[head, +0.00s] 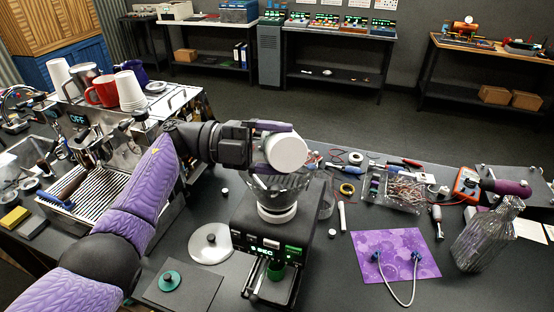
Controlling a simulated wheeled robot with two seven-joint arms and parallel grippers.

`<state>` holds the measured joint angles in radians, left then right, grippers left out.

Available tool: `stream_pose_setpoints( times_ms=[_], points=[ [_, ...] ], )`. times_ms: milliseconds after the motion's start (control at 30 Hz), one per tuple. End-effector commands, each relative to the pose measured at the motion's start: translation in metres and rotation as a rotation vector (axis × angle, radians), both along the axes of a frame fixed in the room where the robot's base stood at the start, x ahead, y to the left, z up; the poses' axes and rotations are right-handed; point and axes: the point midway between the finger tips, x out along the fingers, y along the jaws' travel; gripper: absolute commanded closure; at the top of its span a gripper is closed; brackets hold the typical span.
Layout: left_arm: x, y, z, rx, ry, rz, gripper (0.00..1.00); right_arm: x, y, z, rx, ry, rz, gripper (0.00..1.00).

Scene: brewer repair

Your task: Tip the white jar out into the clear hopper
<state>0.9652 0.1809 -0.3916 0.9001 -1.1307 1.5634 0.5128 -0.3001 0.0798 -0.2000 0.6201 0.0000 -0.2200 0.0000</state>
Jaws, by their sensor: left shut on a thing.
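My left gripper (262,146) is shut on the white jar (287,152). It holds the jar tilted onto its side, its round white end facing me, above the clear hopper (284,186). The hopper sits on the dark grinder (272,240), which has lit green displays on its front. The jar and gripper cover part of the hopper, so I cannot see the jar's mouth or whether anything is falling.
An espresso machine (130,135) with cups on top stands at the left. A round clear lid (210,242) lies left of the grinder. A purple mat (396,256), a ribbed glass bottle (487,234), a parts tray (394,190) and scattered tools lie to the right.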

Motion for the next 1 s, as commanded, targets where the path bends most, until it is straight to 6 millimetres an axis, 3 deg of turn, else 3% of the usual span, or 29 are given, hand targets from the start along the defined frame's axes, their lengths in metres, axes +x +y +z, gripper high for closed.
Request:
stream_pose_setpoints(
  times_ms=[1000],
  points=[
    [0.006, 0.001, 0.019, -0.031, 0.133, 0.0, 0.89, 0.0, 0.0, 0.01, 0.0, 0.0, 0.0, 0.0]
  ],
)
